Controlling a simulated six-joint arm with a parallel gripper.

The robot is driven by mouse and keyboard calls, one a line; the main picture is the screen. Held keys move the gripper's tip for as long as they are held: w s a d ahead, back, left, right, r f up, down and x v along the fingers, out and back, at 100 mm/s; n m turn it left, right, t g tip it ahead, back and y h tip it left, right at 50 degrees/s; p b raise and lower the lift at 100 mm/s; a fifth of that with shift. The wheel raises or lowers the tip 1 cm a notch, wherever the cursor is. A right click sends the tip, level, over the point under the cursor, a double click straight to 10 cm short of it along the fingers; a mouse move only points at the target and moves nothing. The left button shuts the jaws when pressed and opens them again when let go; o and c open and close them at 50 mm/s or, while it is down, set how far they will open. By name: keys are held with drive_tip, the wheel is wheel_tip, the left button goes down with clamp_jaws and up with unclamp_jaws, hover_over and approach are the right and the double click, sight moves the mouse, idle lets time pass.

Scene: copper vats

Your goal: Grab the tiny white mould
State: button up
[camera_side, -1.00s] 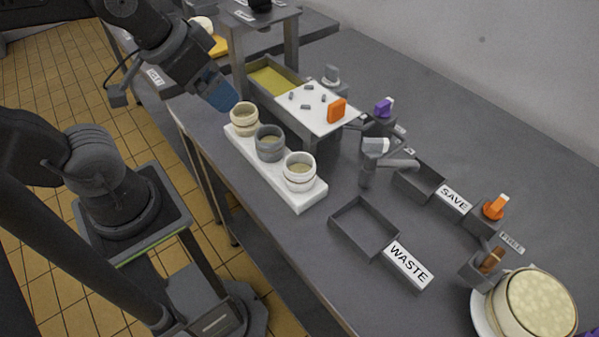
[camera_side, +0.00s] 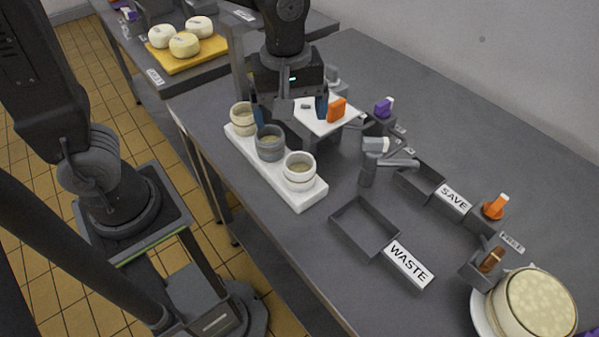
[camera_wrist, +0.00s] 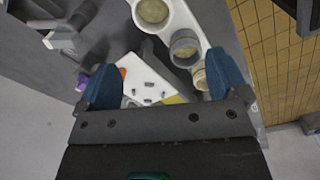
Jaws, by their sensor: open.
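A small white mould (camera_side: 299,182) stands upright at the front end of a white tray (camera_side: 312,195), with pale stuff inside. It also shows at the top edge of the wrist view (camera_wrist: 168,14), partly cut off. A grey mould (camera_side: 269,148) stands in the middle of the tray. A beige mould (camera_side: 241,125) stands at its back end. My gripper (camera_side: 290,110) is open and empty, pointing down, behind and above the white mould and apart from it. In the wrist view my blue fingertips (camera_wrist: 162,72) are spread wide, the right one near the beige mould.
A raised white plate (camera_side: 318,124) with small grey pieces and an orange block (camera_side: 337,110) is by my gripper. A WASTE bin (camera_side: 365,229) and a SAVE bin (camera_side: 420,182) lie to the right. A grey tap (camera_side: 368,170) stands between bins and tray.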

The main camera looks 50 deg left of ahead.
drive_tip(key=f+n, duration=0.1)
hover_over(300, 171)
drive_tip(key=f, duration=0.8)
drive_tip(key=shift+s+a, duration=0.1)
drive_tip(key=shift+s, duration=0.25)
drive_tip(key=shift+w+f, duration=0.15)
drive_tip(key=shift+f, duration=1.3)
drive_tip(key=shift+w+f, duration=0.1)
drive_tip(key=shift+f, duration=1.35)
drive_tip(key=shift+c, duration=0.4)
drive_tip(key=c, duration=0.9)
drive_tip(key=shift+c, duration=0.2)
drive_tip(key=shift+r, duration=0.2)
